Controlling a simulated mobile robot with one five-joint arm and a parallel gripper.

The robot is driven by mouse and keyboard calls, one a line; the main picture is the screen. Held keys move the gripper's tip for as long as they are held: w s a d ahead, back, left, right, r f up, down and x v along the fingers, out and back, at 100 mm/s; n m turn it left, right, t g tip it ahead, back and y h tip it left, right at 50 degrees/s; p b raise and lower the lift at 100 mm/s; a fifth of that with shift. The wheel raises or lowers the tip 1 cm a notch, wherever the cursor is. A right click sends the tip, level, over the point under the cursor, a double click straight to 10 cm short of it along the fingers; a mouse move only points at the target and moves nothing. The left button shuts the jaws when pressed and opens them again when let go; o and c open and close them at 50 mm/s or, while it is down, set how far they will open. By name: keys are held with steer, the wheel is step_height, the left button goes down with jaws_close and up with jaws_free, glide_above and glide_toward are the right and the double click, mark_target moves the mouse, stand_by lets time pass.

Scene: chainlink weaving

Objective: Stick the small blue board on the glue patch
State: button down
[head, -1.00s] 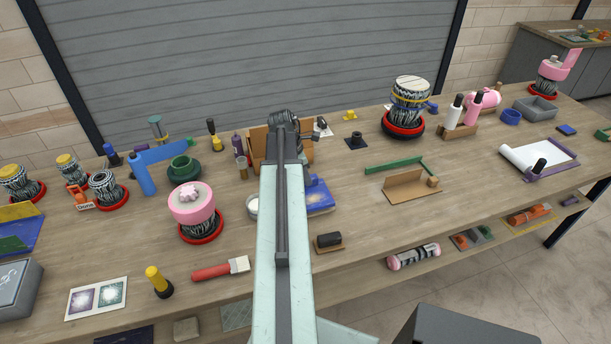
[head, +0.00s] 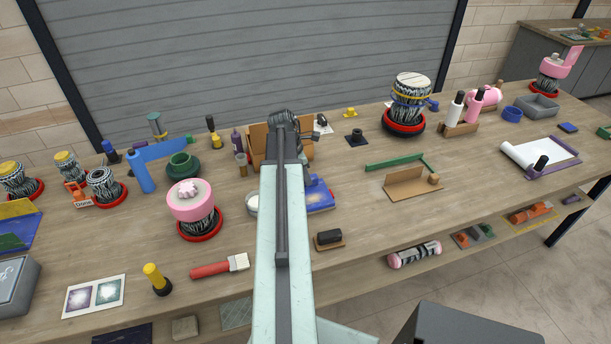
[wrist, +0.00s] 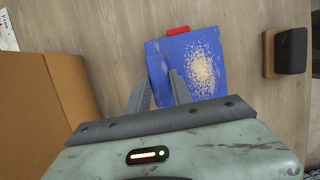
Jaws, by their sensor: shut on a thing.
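A larger blue board (wrist: 190,50) lies on the table in the wrist view, with a pale speckled glue patch (wrist: 203,68) on its right half. It shows in the head view (head: 322,204), just right of my arm. My gripper (wrist: 163,84) is over its left part, left of the patch. The fingers are shut on what looks like the small blue board (wrist: 157,73), which blends with the blue behind it. I cannot tell whether it touches the larger board. In the head view my arm hides the fingers.
A cardboard box (wrist: 45,100) stands close left of my gripper in the wrist view. A black block on a wooden base (wrist: 290,50) is to the right. A red piece (wrist: 178,31) sits at the board's far edge. A pink-topped drum (head: 190,202) stands left of my arm.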

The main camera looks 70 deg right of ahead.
steer(key=c, duration=1.1)
jaws_free()
steer(key=shift+o, duration=0.2)
steer(key=shift+r, duration=0.1)
steer(key=p+v, duration=0.7)
steer(key=v, duration=0.1)
steer(key=shift+p, duration=0.35)
